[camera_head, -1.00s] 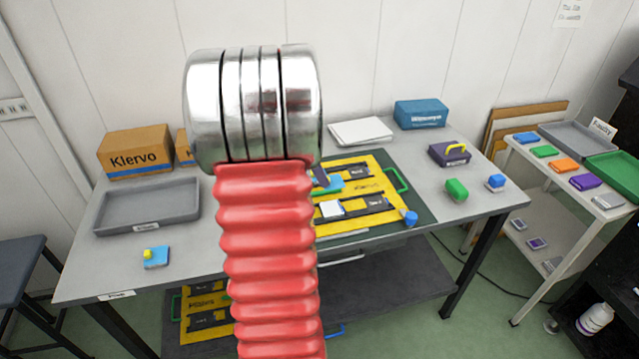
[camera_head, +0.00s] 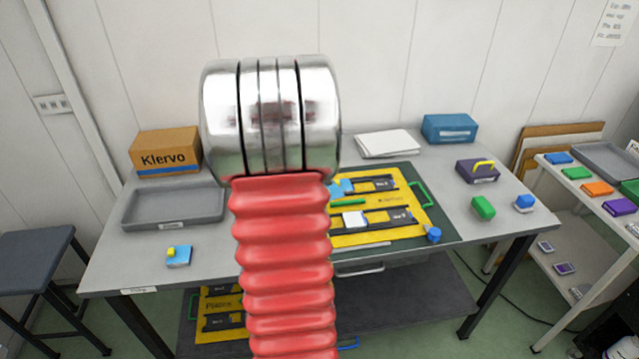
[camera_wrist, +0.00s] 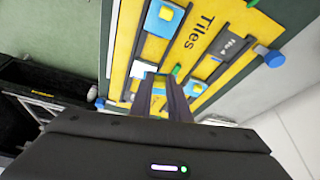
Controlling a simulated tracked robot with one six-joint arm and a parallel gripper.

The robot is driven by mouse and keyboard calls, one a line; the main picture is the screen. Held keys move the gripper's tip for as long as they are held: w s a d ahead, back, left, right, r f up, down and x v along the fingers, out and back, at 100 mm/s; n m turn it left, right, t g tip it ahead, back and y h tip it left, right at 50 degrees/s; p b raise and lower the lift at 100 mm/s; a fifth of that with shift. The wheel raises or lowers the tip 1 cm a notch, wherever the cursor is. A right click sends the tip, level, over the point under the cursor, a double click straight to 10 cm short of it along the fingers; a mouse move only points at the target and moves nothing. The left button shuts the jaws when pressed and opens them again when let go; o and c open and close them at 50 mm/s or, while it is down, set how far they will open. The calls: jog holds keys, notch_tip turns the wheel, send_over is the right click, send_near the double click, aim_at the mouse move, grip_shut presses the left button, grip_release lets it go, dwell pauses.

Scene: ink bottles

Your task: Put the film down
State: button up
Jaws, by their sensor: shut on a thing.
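My gripper (camera_wrist: 161,92) points down over the yellow board in the wrist view, with its dark fingers close together. A small light-blue piece (camera_wrist: 146,68) shows at the fingertips; I take it for the film, but its outline is mostly hidden. I cannot tell whether it touches the board. In the head view my own arm hides the gripper. The yellow board (camera_head: 385,233) has dark tracks. A white-topped blue block (camera_head: 353,218) sits in its lower track, and a blue block with yellow (camera_head: 341,187) lies near the upper one.
A green bar (camera_head: 348,202) lies on the board. A grey tray (camera_head: 140,208) and a blue tile with a yellow knob (camera_head: 179,256) are at left. The Klervo carton (camera_head: 165,152), white sheets (camera_head: 387,143) and a blue box (camera_head: 449,128) stand at the back. Green block (camera_head: 483,208) at right.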

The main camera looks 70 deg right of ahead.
jog(key=w+a+f+n+t+h, duration=0.1)
jog(key=w+a+f+n+t, duration=0.1)
jog(key=w+a+n, duration=0.75)
jog(key=w+a+f+n+t, duration=0.35)
jog(key=w+a, duration=0.65)
jog(key=w, duration=0.7)
jog(key=w+a+n, duration=0.2)
jog(key=a, duration=0.3)
jog(key=w+a+n+t+y, duration=0.1)
jog(key=w+a+n, duration=0.2)
jog(key=a, duration=0.3)
jog(key=w+a+n, duration=0.2)
jog(key=w+a, duration=0.1)
jog(key=a, duration=0.2)
jog(key=shift+a+f+n+y, duration=0.15)
jog(key=shift+f+n+y, duration=0.15)
jog(key=shift+f, duration=0.05)
jog(key=w+a+f+n+t+y, duration=0.1)
jog(key=a+n, duration=0.5)
jog(key=a, duration=1)
jog(key=shift+w+a+n+y, duration=0.15)
jog(key=shift+w+n+y, duration=0.15)
jog(key=shift+w+y, duration=0.45)
jog(key=shift+f, duration=0.1)
